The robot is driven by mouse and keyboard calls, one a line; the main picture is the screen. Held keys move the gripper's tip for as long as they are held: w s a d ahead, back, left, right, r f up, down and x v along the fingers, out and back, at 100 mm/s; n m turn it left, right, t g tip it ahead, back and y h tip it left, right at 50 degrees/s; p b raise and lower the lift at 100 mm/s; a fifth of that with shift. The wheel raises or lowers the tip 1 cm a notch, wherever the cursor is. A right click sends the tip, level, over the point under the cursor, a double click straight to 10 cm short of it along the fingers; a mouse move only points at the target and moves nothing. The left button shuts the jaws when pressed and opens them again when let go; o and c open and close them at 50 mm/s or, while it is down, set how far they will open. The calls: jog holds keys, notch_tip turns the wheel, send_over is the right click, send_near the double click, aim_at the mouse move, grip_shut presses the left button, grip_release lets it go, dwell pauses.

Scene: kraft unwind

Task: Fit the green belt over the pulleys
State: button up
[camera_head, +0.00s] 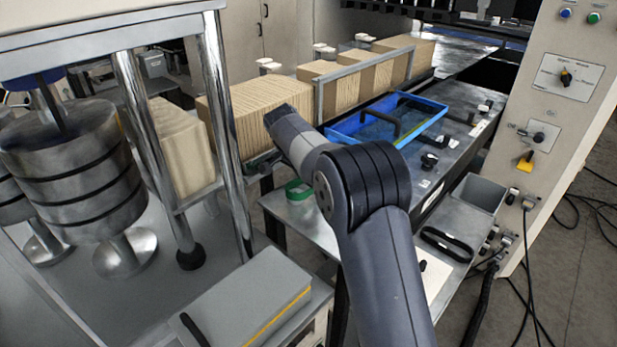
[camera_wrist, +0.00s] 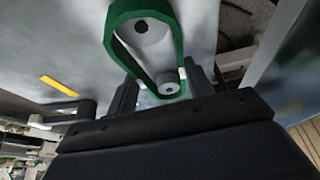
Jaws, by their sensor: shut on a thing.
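The green belt (camera_wrist: 107,32) is a closed loop in the wrist view. It shows around a larger grey pulley (camera_wrist: 141,26) at the top and a small pale pulley (camera_wrist: 168,88) lower down; I cannot tell whether it is seated on either. My gripper (camera_wrist: 162,80) has one dark finger on each side of the belt's lower end and is shut on it. In the head view a green band (camera_head: 298,190) shows left of my arm, above a pale bench top. My gripper is hidden behind my arm there.
A blue tray (camera_head: 345,124) lies on the dark conveyor behind my arm. Several kraft stacks (camera_head: 262,112) stand along the back. Metal posts (camera_head: 222,120) and steel rolls (camera_head: 75,165) fill the left. A grey box (camera_head: 245,300) sits at the front, and a control panel stands at the right.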

jog(key=shift+s+a+f, duration=0.15)
jog(key=shift+s+f, duration=0.15)
jog(key=shift+f, duration=0.35)
jog(key=o, duration=0.7)
jog(key=shift+a, duration=0.1)
jog(key=o, duration=0.5)
jog(key=shift+w+r, duration=0.15)
jog(key=shift+r, duration=0.05)
jog(key=shift+o, duration=0.2)
jog(key=b+v, duration=0.1)
jog(key=v, duration=1)
jog(key=shift+b, duration=0.3)
jog(key=shift+w+f, duration=0.1)
jog(key=shift+w, duration=0.1)
